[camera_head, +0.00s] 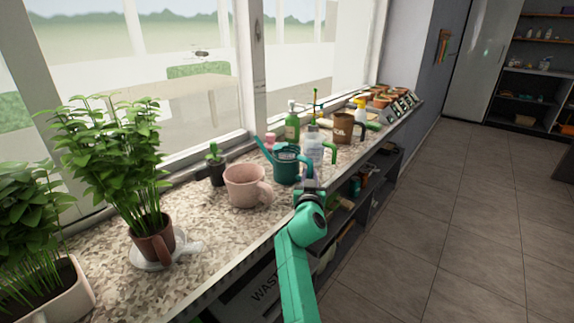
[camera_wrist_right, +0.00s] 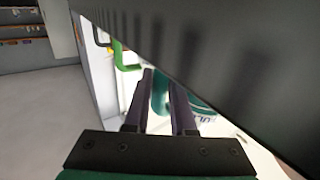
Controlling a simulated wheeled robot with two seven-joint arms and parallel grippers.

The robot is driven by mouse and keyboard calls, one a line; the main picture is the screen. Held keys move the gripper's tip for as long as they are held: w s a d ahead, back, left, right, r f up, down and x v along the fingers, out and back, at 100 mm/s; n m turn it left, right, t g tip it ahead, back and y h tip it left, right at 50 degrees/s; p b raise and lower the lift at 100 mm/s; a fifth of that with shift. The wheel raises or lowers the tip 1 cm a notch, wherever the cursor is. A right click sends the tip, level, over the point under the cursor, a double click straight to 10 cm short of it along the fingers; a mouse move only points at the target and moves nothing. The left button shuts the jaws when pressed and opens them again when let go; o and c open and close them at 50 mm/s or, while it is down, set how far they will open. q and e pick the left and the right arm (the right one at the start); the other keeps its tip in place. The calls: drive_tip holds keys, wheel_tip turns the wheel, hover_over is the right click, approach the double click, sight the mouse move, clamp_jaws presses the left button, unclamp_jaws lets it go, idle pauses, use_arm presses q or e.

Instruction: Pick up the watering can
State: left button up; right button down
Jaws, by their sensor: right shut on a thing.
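The teal watering can (camera_head: 285,166) stands on the speckled counter by the window, its thin spout pointing up and left. My right gripper (camera_head: 309,183) is at the can's right side, by its handle. In the right wrist view, the two dark fingers of my right gripper (camera_wrist_right: 163,104) are around a teal part of the watering can (camera_wrist_right: 160,88), apparently the handle. The can's lower right side is partly hidden by the gripper. My left gripper is in neither view.
A pink mug (camera_head: 244,186) stands close left of the can. A clear bottle (camera_head: 313,153) stands just right of it, with a green bottle (camera_head: 292,124) behind. A potted plant (camera_head: 151,240) is farther left. Open floor (camera_head: 440,230) lies right of the counter.

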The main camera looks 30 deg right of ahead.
drive_tip(key=shift+f, duration=0.2)
wheel_tip(320, 180, up, 10)
drive_tip(key=p, duration=0.4)
drive_tip(key=shift+w+d+f, duration=0.1)
drive_tip(key=shift+f, duration=0.1)
wheel_tip(320, 180, up, 11)
drive_tip(key=p, duration=0.1)
drive_tip(key=shift+f, duration=0.15)
drive_tip(key=c, duration=1.5)
unclamp_jaws()
clamp_jaws()
drive_tip(key=shift+f, duration=0.1)
